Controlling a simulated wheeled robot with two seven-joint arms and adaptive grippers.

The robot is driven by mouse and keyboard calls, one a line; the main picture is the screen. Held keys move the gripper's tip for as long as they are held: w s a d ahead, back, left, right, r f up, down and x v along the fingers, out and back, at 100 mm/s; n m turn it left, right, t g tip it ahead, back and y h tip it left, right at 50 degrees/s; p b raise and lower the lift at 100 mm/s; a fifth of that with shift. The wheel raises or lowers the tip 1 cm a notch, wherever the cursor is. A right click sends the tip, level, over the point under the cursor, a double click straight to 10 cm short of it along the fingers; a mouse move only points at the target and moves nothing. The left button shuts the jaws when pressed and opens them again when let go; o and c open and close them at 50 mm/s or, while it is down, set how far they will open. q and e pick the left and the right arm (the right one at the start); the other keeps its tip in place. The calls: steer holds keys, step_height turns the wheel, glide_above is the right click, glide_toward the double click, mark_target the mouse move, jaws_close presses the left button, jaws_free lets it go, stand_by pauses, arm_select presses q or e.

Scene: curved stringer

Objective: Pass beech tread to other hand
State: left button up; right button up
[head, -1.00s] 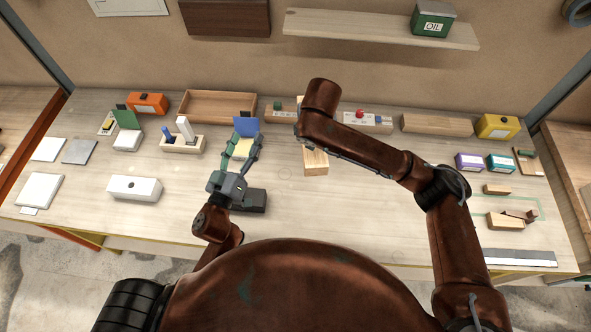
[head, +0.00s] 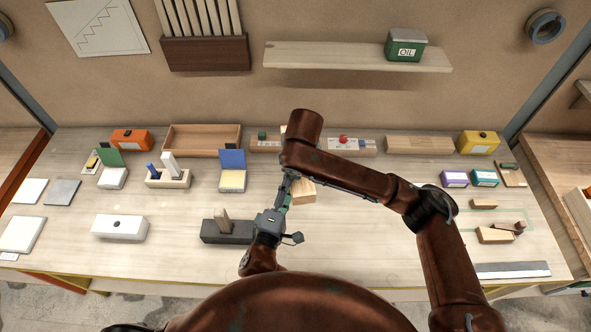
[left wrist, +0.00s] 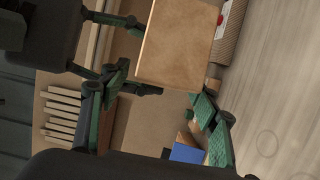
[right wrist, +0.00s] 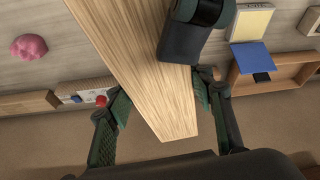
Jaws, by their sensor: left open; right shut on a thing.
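The beech tread (head: 303,192) is a pale wooden block, held above the bench in front of my body. In the right wrist view the tread (right wrist: 135,70) runs lengthwise between the fingers of my right gripper (right wrist: 165,118), which is shut on it. That gripper is hidden behind its arm in the head view. My left gripper (head: 286,186) is open beside the tread's left side. In the left wrist view the tread (left wrist: 178,45) lies ahead, near the open left fingers (left wrist: 160,105); I cannot tell whether they touch it. Part of the left gripper (right wrist: 190,35) crosses the tread's right edge.
A dark block (head: 226,232) with a wooden piece in it stands left of my left arm. A white block (head: 120,227) lies farther left. A pale block with a blue card (head: 232,160) and a wooden tray (head: 200,130) stand behind. Small pieces lie at right (head: 495,235).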

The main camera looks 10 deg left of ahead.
arm_select(q)
steer(key=shift+x, duration=3.15)
steer(key=shift+c, duration=0.3)
arm_select(e)
steer(key=shift+a, duration=0.1)
arm_select(q)
jaws_close()
arm_select(e)
steer(key=shift+s+a, duration=0.1)
steer(key=shift+s, duration=0.1)
steer(key=o, duration=1.4)
arm_select(q)
steer(key=shift+r, duration=0.1)
arm_select(e)
steer(key=o, duration=0.4)
steer(key=shift+w, duration=0.15)
